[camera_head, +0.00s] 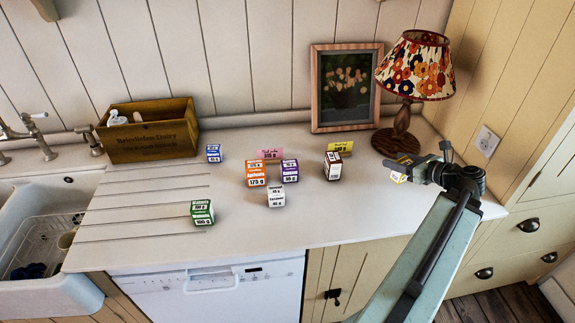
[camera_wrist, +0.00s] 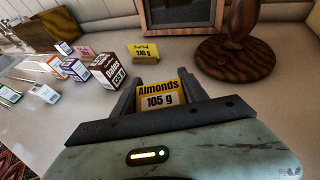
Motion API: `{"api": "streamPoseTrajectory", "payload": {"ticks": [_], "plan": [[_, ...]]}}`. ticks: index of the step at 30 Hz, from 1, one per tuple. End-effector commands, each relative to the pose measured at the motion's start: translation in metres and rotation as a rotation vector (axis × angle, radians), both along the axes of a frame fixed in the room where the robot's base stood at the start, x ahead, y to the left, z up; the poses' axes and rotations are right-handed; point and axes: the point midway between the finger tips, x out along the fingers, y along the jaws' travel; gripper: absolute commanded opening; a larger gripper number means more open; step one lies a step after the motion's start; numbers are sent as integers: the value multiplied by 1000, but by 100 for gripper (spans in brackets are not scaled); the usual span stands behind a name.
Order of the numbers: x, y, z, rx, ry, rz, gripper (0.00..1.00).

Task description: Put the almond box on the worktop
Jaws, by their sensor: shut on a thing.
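The almond box (camera_wrist: 158,94) is yellow and white and reads "Almonds 105 g" in the wrist view. My gripper (camera_wrist: 158,88) is shut on it, with one finger on each side. In the head view, the almond box (camera_head: 398,177) shows in part at the left of my gripper (camera_head: 412,170), over the right end of the worktop (camera_head: 330,215). I cannot tell whether its underside touches the worktop.
A brown dates box (camera_wrist: 108,71) stands left of my gripper. Behind are a yellow card (camera_wrist: 144,52), a lamp (camera_head: 403,125) and a picture frame (camera_head: 345,90). Several small boxes, including an orange one (camera_head: 257,174), stand mid-worktop. The sink (camera_head: 45,285) is far left.

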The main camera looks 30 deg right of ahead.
Motion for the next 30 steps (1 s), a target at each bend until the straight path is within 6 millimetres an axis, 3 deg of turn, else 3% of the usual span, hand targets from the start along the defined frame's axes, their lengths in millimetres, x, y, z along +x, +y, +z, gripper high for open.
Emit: {"api": "streamPoseTrajectory", "payload": {"ticks": [4,7,15,19,25,30], "plan": [[-6,-5,0,0,0,-12,6],[1,-6,6,1,0,7,6],[85,21,46,1,0,250,6],[113,37,55,0,-1,340,6],[117,43,49,0,-1,360,6],[117,43,17,1,-1,359,6]]}}
